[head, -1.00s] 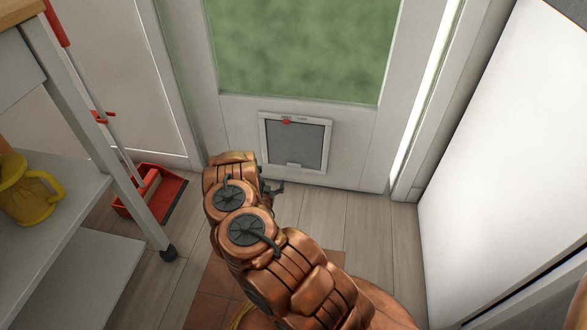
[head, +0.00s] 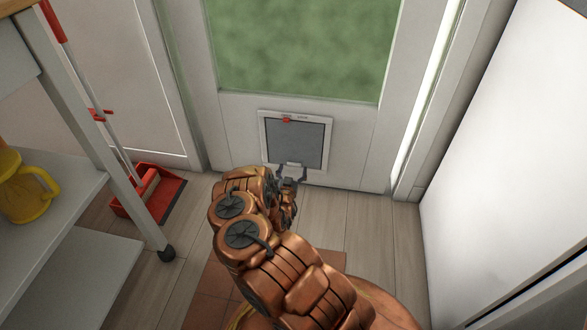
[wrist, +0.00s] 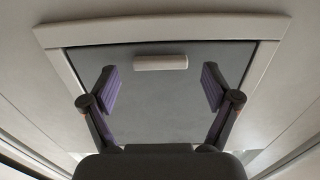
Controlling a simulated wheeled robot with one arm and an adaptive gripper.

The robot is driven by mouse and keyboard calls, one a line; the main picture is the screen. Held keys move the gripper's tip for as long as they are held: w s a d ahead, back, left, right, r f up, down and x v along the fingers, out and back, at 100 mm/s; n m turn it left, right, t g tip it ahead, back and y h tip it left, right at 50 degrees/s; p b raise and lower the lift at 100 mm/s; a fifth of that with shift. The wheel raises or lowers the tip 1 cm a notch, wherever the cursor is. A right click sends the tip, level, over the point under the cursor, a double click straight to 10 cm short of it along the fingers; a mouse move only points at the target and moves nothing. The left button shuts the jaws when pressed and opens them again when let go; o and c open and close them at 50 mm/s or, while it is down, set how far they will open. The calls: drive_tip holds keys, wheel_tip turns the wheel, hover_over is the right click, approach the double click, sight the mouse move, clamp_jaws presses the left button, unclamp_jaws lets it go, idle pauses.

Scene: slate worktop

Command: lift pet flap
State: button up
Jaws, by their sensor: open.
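The pet flap (head: 295,143) is a grey panel in a white frame, low in the white door. It hangs closed, with a small red piece (head: 286,119) at the top of its frame. My gripper (head: 291,174) is in front of the flap's lower edge in the head view. In the wrist view the flap (wrist: 165,105) fills the middle, with a pale bar-shaped handle (wrist: 160,62) on it. My gripper (wrist: 158,87) is open there, its purple-padded fingers apart on either side below the handle, with nothing between them. I cannot tell whether a fingertip touches the flap.
A grey cart (head: 70,195) with a yellow jug (head: 22,190) stands at the left. A red dustpan (head: 150,190) lies on the floor behind it. A white cabinet side (head: 510,150) bounds the right. Bare floor (head: 365,225) lies right of my arm.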

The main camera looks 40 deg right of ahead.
drive_tip(key=shift+x, duration=1)
drive_tip(key=shift+c, duration=0.4)
drive_tip(key=shift+w+r, duration=0.1)
clamp_jaws()
drive_tip(key=shift+a+r, duration=0.1)
